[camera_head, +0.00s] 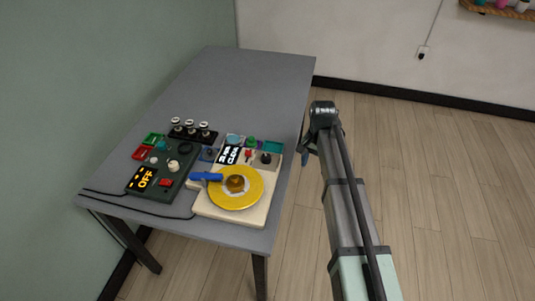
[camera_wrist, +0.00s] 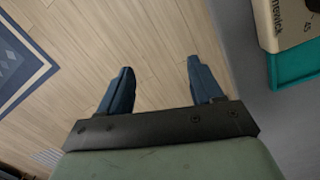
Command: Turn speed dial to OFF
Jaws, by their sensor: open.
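A cream machine (camera_head: 204,205) with a yellow disc (camera_head: 252,196) stands on the table. A black knob (camera_head: 266,159) sits at its far right. A dark control box (camera_head: 183,187) to its left has a pale round knob (camera_head: 173,165) and a display (camera_head: 143,179) that reads OFF in orange. I cannot tell which knob is the speed dial; the labels are too small. My gripper (camera_wrist: 160,83) is open and empty, with its blue fingers apart over the floor. In the head view it hangs off the table's right edge, right of the machine and touching neither knob.
The grey table (camera_head: 247,88) is bare at the back. A rack of several dark posts (camera_head: 191,131) stands behind the control box. A blue handle (camera_head: 206,177) lies over the disc's left side. A teal tray (camera_wrist: 295,68) shows beside the machine in the wrist view.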

